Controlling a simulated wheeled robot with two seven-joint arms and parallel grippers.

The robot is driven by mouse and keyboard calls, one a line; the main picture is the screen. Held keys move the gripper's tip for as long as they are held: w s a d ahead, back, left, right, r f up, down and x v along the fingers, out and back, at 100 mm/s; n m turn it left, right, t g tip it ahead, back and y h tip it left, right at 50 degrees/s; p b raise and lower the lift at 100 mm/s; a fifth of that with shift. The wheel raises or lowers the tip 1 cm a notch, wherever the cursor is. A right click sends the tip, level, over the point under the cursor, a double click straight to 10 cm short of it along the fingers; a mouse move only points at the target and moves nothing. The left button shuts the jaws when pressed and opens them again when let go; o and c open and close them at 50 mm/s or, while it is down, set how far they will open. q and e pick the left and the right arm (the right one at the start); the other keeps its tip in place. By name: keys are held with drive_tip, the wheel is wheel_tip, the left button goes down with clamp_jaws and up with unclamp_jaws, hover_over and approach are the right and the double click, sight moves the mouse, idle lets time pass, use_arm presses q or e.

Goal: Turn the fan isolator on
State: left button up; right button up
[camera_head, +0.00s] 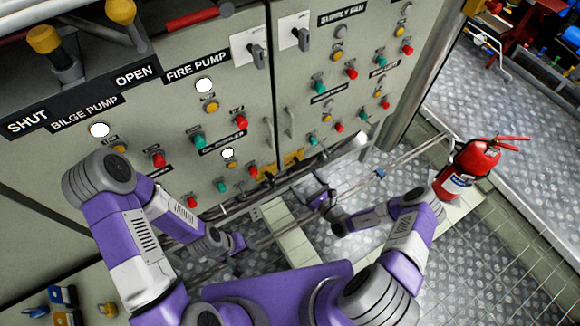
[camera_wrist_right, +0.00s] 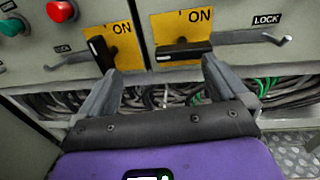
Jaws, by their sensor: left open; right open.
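Two yellow switch plates marked ON show in the right wrist view. The left one (camera_wrist_right: 114,38) carries a black handle (camera_wrist_right: 101,50) tilted steeply; the right one (camera_wrist_right: 182,22) carries a black handle (camera_wrist_right: 183,52) lying level. No label there names which is the fan isolator. In the head view a yellow plate (camera_head: 293,157) shows small, low under the SUPPLY FAN panel (camera_head: 342,18). My right gripper (camera_wrist_right: 160,78) is open and empty, its fingers just below the plates; whether either touches a handle I cannot tell. My left gripper (camera_head: 237,243) is low, left of the right one.
A lever marked LOCK (camera_wrist_right: 270,38) sticks out right of the plates, with cables below. White-plated switches (camera_head: 300,33) and several coloured buttons cover the cabinet. A red fire extinguisher (camera_head: 468,165) stands beside my right arm. Metal floor lies open at right.

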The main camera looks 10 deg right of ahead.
sight(302, 168)
drive_tip(key=shift+m+t+h, duration=0.5)
drive_tip(key=shift+m+h, duration=0.2)
drive_tip(key=shift+h, duration=0.1)
drive_tip(key=w+b, duration=0.1)
drive_tip(key=w, duration=0.4)
drive_tip(key=w+b, duration=0.1)
drive_tip(key=w, duration=0.2)
drive_tip(key=shift+w+a+f+b, duration=0.1)
drive_tip(key=shift+a+f+b, duration=0.15)
drive_tip(key=shift+f+b, duration=0.1)
drive_tip(key=c, duration=0.8)
